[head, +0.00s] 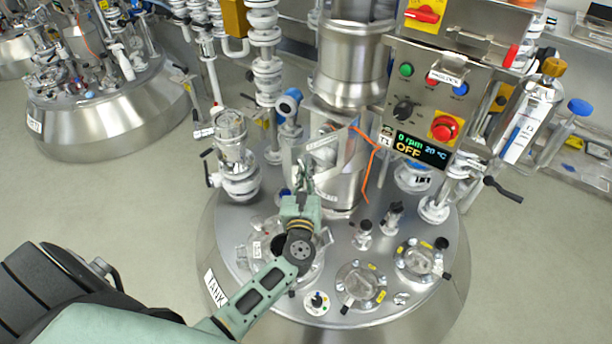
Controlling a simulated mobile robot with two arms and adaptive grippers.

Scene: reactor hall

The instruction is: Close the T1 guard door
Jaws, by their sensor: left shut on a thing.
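The T1 guard door (293,158) is a clear, shiny curved panel at the steel agitator housing (341,185), above the domed tank lid. Its outline is hard to make out against the metal, and I cannot tell how far it stands open. My left gripper (306,180) reaches up from below and is shut on the door, at its left part. The gripper hides part of the door's lower edge. My right gripper is not in view.
A control box (425,105) hangs right of the housing; its display (421,149) reads 0 rpm, 20 °C, OFF. An orange cable (371,170) hangs beside the housing. A glass-bodied valve (232,140) stands left, and ports (361,285) crowd the lid. Another tank (110,115) stands far left.

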